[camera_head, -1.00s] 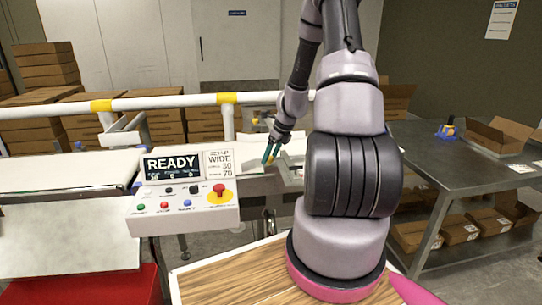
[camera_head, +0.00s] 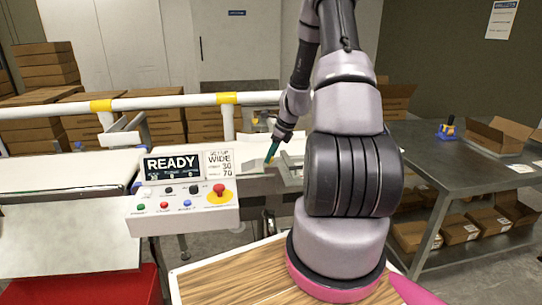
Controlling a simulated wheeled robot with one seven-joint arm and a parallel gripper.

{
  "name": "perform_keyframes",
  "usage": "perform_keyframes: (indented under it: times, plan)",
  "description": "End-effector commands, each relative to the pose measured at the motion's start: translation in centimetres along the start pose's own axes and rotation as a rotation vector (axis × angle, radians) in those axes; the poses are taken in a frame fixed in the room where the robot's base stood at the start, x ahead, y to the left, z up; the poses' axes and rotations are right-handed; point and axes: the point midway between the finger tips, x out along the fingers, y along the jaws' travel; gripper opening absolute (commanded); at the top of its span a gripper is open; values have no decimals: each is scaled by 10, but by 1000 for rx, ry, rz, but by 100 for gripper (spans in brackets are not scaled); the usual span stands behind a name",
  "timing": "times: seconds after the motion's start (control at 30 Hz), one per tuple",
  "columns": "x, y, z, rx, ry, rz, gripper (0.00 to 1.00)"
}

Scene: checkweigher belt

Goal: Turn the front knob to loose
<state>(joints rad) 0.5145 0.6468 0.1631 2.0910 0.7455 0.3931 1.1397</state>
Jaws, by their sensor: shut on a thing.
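My gripper (camera_head: 269,156) is seen small, in the middle of the picture, at the end of my arm. Its teal fingers point down at the near side of the belt machine, just right of the control box. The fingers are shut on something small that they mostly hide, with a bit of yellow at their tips. I take this to be the front knob; its setting cannot be read from here.
The control box (camera_head: 181,214) shows READY and carries a red stop button on yellow. A white rail (camera_head: 170,101) with yellow bands runs behind it. A steel table (camera_head: 470,172) with open cartons stands at the right. Stacked cartons (camera_head: 50,72) fill the back left.

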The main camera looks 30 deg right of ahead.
Motion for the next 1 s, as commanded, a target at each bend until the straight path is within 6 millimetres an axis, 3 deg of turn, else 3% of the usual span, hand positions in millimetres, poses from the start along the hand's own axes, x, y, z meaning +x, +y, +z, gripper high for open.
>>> perform_keyframes:
  times: [1.0]
  plan:
    - [2,-8,3,-889,1,368,0]
